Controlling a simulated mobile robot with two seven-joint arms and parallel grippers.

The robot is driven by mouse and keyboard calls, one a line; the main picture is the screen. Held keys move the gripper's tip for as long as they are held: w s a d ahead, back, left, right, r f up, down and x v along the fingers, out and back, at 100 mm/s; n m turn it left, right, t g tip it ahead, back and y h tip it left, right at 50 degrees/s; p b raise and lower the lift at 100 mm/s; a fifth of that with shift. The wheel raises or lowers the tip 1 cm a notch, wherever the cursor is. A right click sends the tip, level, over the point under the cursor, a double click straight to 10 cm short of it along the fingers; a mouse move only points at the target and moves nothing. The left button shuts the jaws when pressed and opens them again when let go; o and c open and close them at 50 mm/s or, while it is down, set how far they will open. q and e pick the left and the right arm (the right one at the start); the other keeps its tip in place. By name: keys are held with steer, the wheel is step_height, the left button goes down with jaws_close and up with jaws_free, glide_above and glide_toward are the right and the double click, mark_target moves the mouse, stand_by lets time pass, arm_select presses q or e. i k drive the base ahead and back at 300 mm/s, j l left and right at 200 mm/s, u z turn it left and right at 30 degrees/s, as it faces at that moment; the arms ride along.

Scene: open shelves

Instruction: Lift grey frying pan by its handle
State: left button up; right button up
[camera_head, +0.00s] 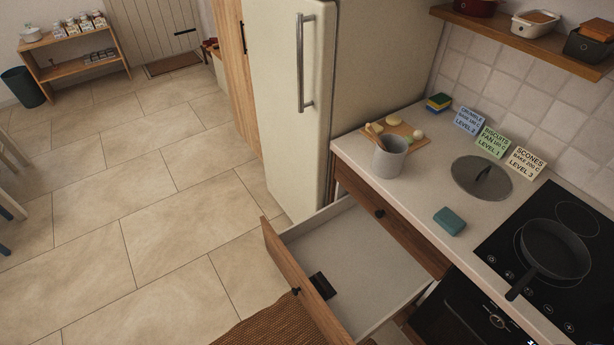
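A dark grey frying pan (555,250) sits upright on the black hob (505,228) at the right. Its handle (521,283) points down and left, towards the front edge of the counter. The pan looks empty. Neither of my grippers shows in this view, and nothing is touching the pan.
An open drawer (345,245) juts out below the counter, with a small black object (322,286) in it. A round lid (482,178), a teal sponge (449,221), a grey utensil pot (389,157) and a cutting board (404,140) lie left of the hob. A tall fridge (290,100) stands beyond.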

mark_target(553, 251)
steer(key=z, duration=1.85)
steer(key=i+j+z, duration=0.75)
steer(key=i+j, duration=0.35)
steer(key=j, duration=0.1)
